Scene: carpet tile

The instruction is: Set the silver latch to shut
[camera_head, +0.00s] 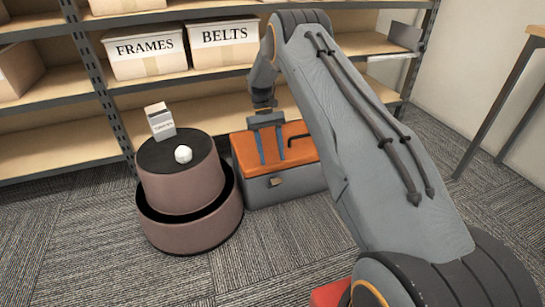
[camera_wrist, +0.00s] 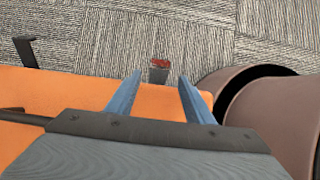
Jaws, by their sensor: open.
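A grey toolbox (camera_head: 253,188) with an orange lid (camera_head: 245,150) stands on the carpet. A small silver latch (camera_head: 277,182) sits on its front face. In the wrist view the latch (camera_wrist: 159,76) sticks out past the lid's front edge, with a red patch at its outer end. My gripper (camera_head: 271,161) is open and empty, pointing down over the lid. In the wrist view the latch lies between and just ahead of the two blue fingertips (camera_wrist: 159,78), apart from both. I cannot tell the exact height gap.
A black handle (camera_head: 299,137) lies on the lid. A dark bracket (camera_wrist: 26,50) juts from the box's front at left in the wrist view. A brown two-tier round stand (camera_head: 180,190) holds a small box (camera_head: 160,121) and a white object (camera_head: 183,154). Shelves stand behind; carpet in front is clear.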

